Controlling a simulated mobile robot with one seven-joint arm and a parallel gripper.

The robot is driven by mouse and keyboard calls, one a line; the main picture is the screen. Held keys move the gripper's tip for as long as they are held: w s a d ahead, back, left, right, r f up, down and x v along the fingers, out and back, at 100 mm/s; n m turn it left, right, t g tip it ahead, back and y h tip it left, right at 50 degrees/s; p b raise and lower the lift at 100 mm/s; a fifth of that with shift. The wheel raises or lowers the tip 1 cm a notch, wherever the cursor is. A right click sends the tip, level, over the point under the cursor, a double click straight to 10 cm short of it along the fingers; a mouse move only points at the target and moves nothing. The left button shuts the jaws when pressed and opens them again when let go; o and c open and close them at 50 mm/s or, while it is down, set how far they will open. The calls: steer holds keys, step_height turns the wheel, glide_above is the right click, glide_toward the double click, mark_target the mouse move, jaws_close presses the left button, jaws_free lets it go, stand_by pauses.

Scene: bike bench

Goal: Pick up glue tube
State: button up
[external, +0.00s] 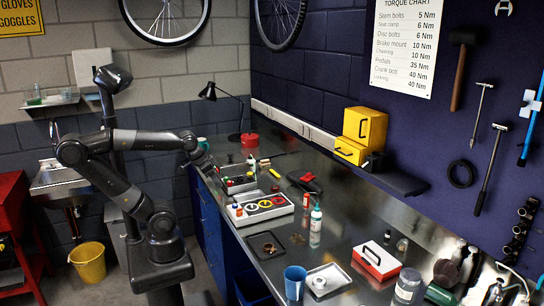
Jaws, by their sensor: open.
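My gripper (209,169) hangs at the left edge of the metal workbench (335,235), near a tray of small parts (240,184). It is open, and I see nothing held in it; its fingertips are small and dark here. I cannot tell for sure which thing is the glue tube. A small yellow tube-like item (275,173) lies on the bench right of the gripper. A small red-and-white upright item (306,201) stands farther right, beside a white bottle with a teal top (316,217).
A grey tray with coloured rings (262,207) and a dark tray (266,245) lie nearer the front. A blue cup (295,282), a red case (376,260) and a jar (407,285) stand at right. A black lamp (240,135) stands behind. Some bare metal lies between items.

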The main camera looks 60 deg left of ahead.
steer(key=shift+o, duration=0.8)
steer(key=g, duration=0.1)
glide_above(308, 201)
steer(key=s+a, duration=0.1)
steer(key=s, duration=0.2)
step_height(308, 201, down, 6)
steer(key=x, duration=0.9)
steer(key=shift+w+a+f, duration=0.15)
steer(key=shift+w+f, duration=0.05)
steer(key=shift+f, duration=0.15)
steer(key=shift+c, duration=0.3)
